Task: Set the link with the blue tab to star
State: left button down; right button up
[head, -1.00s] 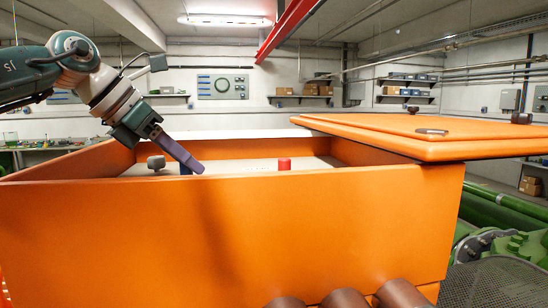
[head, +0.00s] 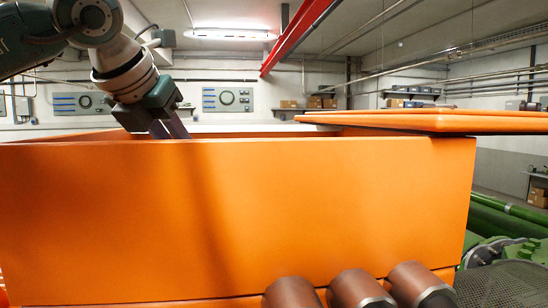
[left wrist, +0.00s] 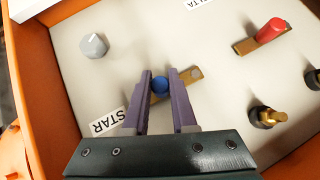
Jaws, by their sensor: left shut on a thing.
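My left gripper (left wrist: 160,88) is shut on the blue tab (left wrist: 160,85) of a brass link in the left wrist view. The link's bare end (left wrist: 192,75) shows to the right of the fingers; its other end is largely hidden by the left finger. A STAR label (left wrist: 109,122) lies to the lower left of the tab, and a partly cut-off DELTA label (left wrist: 200,3) is at the top. In the head view, the left gripper (head: 172,133) reaches down behind the front wall of the orange case (head: 240,215), which hides the links and its fingertips. My right gripper is not in view.
A second link with a red tab (left wrist: 270,30) is to the upper right in the left wrist view. A grey knob (left wrist: 94,45) and brass terminals (left wrist: 269,117) stand on the pale panel. An orange lid (head: 430,121) rests over the case's right side.

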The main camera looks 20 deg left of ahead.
pick_arm(q)
jog(key=shift+d+n+y, duration=0.1)
jog(key=shift+n+y, duration=0.2)
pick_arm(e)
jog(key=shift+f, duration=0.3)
pick_arm(q)
jog(key=c, duration=0.7)
grip_release()
